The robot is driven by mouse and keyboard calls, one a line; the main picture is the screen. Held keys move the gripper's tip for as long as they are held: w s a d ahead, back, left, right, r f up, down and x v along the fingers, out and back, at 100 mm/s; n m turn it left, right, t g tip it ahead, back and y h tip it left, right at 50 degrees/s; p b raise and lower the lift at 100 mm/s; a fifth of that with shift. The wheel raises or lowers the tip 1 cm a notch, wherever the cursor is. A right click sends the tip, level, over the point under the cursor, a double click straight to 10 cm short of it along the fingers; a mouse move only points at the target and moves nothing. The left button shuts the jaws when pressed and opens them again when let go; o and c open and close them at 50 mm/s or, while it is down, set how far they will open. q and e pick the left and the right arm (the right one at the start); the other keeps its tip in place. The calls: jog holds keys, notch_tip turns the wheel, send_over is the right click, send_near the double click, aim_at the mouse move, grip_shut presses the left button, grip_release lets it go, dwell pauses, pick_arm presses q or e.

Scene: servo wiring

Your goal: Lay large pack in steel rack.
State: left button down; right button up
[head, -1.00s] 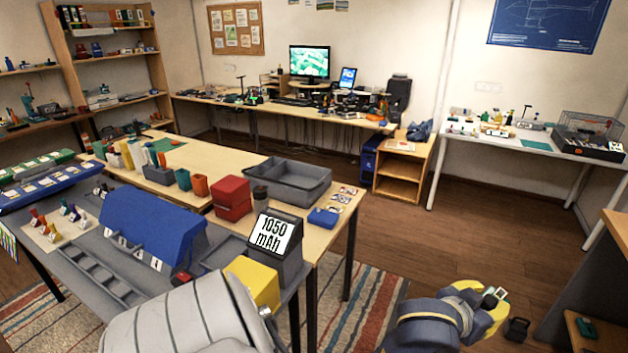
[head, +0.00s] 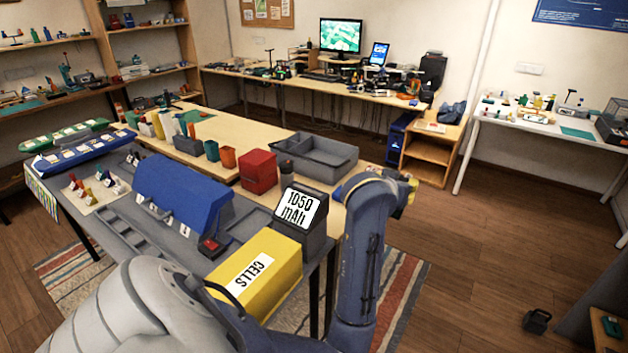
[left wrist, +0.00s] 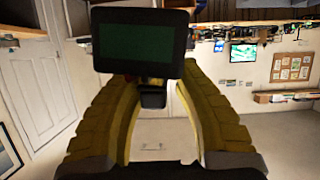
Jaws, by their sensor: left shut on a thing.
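My left gripper (head: 408,193) shows as a bit of yellow behind my raised forearm, beyond the table's right edge. In the left wrist view its yellow fingers (left wrist: 150,75) are closed on a black boxy thing (left wrist: 140,12) with a dark green face, which looks like the large pack. A smaller dark block shows between the fingers, below the pack. In the head view the pack is mostly hidden by my arm. A grey ladder-like rack (head: 128,233) lies on the grey table, left of the blue cover; I cannot tell whether it is steel. My right gripper is out of view.
A yellow CELLS box (head: 262,262) and a grey bin marked 1050 mAh (head: 303,231) stand at the table's near right. A blue cover (head: 185,190), red box (head: 259,172) and grey divided tray (head: 335,158) lie behind. Floor to the right is mostly clear.

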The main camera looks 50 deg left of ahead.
pick_arm(q)
jog(key=w+a+r+n+y, duration=0.25)
jog(key=a+r, duration=0.35)
jog(key=a, duration=0.6)
jog(key=s+a+r+n+g+y, duration=0.1)
jog(key=s+a+n+g+y, duration=0.15)
jog(key=a, duration=0.65)
jog(key=s+a+r+n+g+y, duration=0.1)
jog(key=a+n+g+y, duration=0.15)
jog(key=a, duration=0.65)
jog(key=s+a+r+n+g+y, duration=0.1)
jog(key=s+a+n, duration=0.15)
jog(key=a, duration=0.65)
jog(key=a+f+n+g+y, duration=0.2)
jog(key=a+f+n+g, duration=0.1)
jog(key=a+f, duration=0.4)
jog(key=w+d+f+n, duration=0.1)
jog(key=w+d+f, duration=0.6)
jog(key=w+d, duration=0.15)
jog(key=f, duration=1.3)
jog(key=w+f, duration=0.1)
jog(key=f, duration=0.5)
jog(key=shift+a+f, duration=0.15)
jog(key=shift+a, duration=0.2)
jog(key=shift+f, duration=0.15)
